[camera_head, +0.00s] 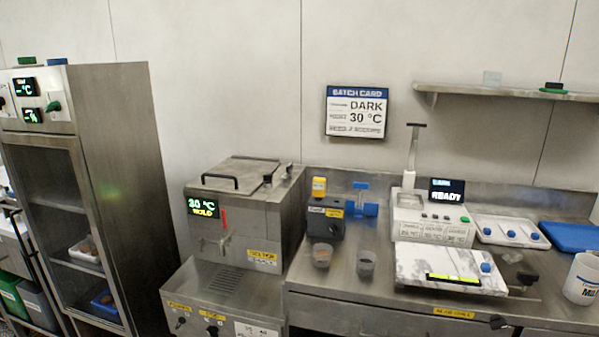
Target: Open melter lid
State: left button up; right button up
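The melter (262,228) is a steel box left of the bench, with a green display (203,207) reading 30 °C and HOLD. Its flat steel melter lid (242,170) lies shut on top. A dark bar handle (220,180) stands on the lid near the front left. A tap with a red lever (223,220) sits on the melter's front. Neither of my grippers shows in the head view.
A tall steel cabinet (130,190) stands left of the melter. The bench right of it holds a dark device (325,220), small cups, a white READY unit (430,220) and a marble slab (415,262). A wall shelf (500,93) hangs at upper right.

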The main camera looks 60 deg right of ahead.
aim_at(241, 177)
jog(key=z, duration=1.4)
